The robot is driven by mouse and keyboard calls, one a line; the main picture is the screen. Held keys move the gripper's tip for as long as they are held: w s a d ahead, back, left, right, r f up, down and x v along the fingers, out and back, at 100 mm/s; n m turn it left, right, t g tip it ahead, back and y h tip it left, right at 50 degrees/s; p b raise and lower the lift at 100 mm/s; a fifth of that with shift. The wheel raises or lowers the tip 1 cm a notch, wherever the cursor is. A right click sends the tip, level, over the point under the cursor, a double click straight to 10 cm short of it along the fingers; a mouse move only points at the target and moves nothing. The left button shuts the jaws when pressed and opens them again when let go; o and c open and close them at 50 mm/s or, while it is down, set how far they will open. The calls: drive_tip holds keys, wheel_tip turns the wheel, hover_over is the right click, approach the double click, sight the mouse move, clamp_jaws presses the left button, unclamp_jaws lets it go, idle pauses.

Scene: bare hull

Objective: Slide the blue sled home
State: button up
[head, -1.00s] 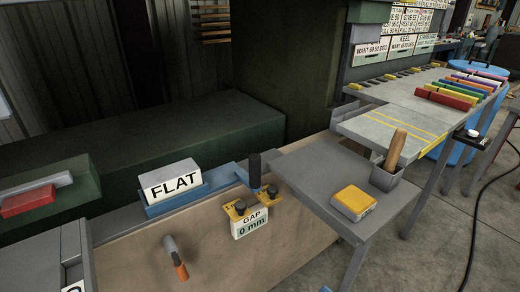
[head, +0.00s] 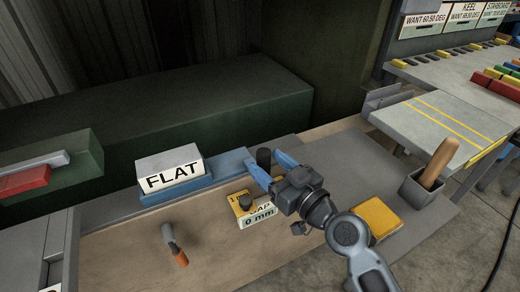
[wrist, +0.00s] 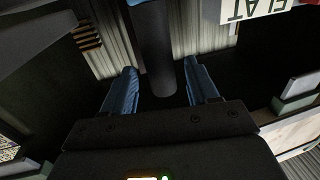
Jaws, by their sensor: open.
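The blue sled (head: 168,197) lies on the bench and carries a white FLAT block (head: 172,181). A dark upright handle (head: 263,158) stands at its right end. My gripper (head: 267,161) reaches in from the lower right with its blue fingers open, one on each side of the handle. In the wrist view the handle (wrist: 157,60) stands between the fingertips (wrist: 160,74), with gaps showing on both sides. The GAP sign (head: 255,219), reading 0 mm, sits in front below the handle. My gripper hides part of the sign and its yellow bracket (head: 240,203).
A dark green block (head: 170,125) stands behind the sled.

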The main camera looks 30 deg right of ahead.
sight(258, 156)
drive_tip(key=shift+w+a+p, duration=0.25)
drive_tip(key=shift+w, duration=0.8)
drive_tip(key=shift+w+a+p, duration=0.2)
drive_tip(key=shift+w+p, duration=0.05)
drive_tip(key=shift+w, duration=0.8)
clamp_jaws()
